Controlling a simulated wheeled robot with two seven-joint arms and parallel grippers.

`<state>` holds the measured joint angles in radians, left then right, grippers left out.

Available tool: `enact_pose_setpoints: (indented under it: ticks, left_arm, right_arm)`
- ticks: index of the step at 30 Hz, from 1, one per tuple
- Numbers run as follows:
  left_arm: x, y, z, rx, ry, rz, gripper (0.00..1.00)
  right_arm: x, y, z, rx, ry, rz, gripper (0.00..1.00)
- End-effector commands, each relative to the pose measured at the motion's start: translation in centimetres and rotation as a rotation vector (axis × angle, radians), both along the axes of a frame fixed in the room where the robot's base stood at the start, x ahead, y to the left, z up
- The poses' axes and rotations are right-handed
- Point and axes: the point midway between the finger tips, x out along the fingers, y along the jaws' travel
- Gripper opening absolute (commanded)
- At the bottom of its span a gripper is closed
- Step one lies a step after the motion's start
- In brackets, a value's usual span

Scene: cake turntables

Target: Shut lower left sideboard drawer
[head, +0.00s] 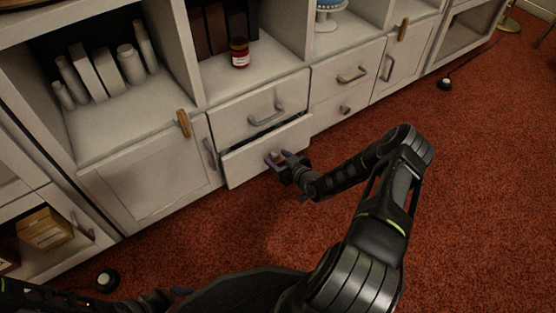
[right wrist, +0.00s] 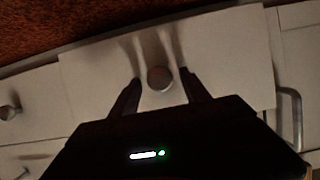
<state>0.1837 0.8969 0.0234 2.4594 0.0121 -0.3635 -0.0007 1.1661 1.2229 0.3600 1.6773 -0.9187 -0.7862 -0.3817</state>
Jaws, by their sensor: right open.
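The lower left sideboard drawer (head: 243,164) is white and stands slightly out from the sideboard front, below a closed drawer (head: 232,119) with a bar handle. Its round knob (right wrist: 160,77) shows in the right wrist view between my fingers. My right gripper (head: 279,158) is at the drawer front, and its open fingers (right wrist: 155,90) lie on either side of the knob. I cannot tell whether they touch the drawer face. My left arm shows only at the bottom left of the head view, and its gripper's fingers are not clear there.
A cupboard door (head: 150,178) with a handle is left of the drawer. Closed drawers (head: 344,88) are to the right. A red jar (head: 239,52) and white vases (head: 131,63) stand on shelves above.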

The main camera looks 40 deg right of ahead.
Motion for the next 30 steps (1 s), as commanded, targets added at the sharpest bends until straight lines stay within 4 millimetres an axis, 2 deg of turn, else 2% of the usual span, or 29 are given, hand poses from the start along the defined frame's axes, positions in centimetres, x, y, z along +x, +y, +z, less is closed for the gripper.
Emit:
enact_pose_setpoints:
  ticks: [2, 21, 30]
  left_arm:
    - [0.01, 0.01, 0.02, 0.000, 0.000, 0.000, 1.00]
    - [-0.02, 0.01, -0.01, 0.000, 0.000, 0.000, 1.00]
    - [-0.02, 0.00, -0.01, 0.000, 0.000, 0.000, 1.00]
  right_arm:
    - [-0.01, 0.01, 0.02, 0.000, 0.000, 0.000, 0.54]
    - [-0.03, -0.02, 0.02, 0.000, 0.000, 0.000, 0.01]
    - [-0.03, -0.04, 0.02, 0.000, 0.000, -0.001, 0.00]
